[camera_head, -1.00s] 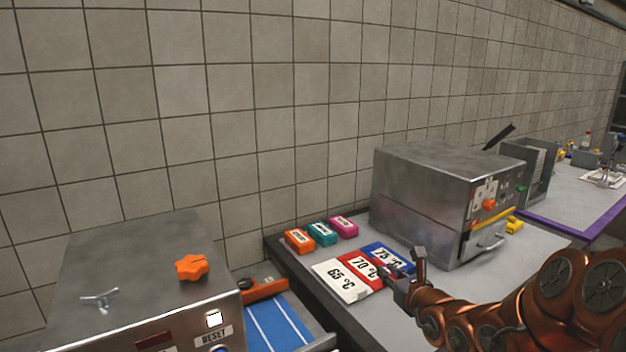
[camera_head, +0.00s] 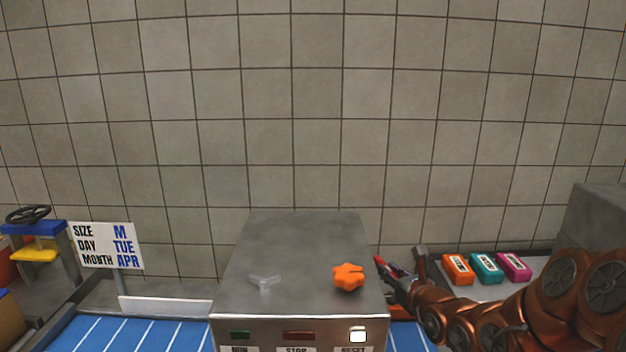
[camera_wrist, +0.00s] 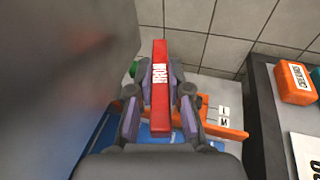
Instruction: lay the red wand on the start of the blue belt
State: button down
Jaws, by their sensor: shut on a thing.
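The red wand (camera_wrist: 160,105), with a white label, is between the two fingers of my gripper (camera_wrist: 161,78) in the wrist view. My gripper is shut on it and holds it above the belt. In the head view only a red tip (camera_head: 379,261) shows by my gripper (camera_head: 388,272), close to the right side of the steel machine. The blue belt (camera_head: 408,338) with white lines comes out right of the machine and also runs to its left (camera_head: 130,335). It shows below the wand in the wrist view (camera_wrist: 148,133), partly hidden by my gripper.
The steel machine (camera_head: 290,245) carries an orange knob (camera_head: 349,277) and buttons. It fills the left of the wrist view. An orange bar (camera_wrist: 232,132) lies by the belt. Orange, teal and pink blocks (camera_head: 487,268) stand on the right table. A date sign (camera_head: 106,246) stands left.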

notch_tip(320, 180, up, 16)
jog(key=p, duration=1.1)
jog(key=shift+w+a+p, duration=0.25)
jog(key=shift+w+p, duration=0.05)
jog(key=shift+f, duration=0.1)
notch_tip(320, 180, down, 3)
jog(key=shift+d+r+b, duration=0.1)
jog(key=shift+b, duration=1.1)
jog(key=shift+r, duration=0.1)
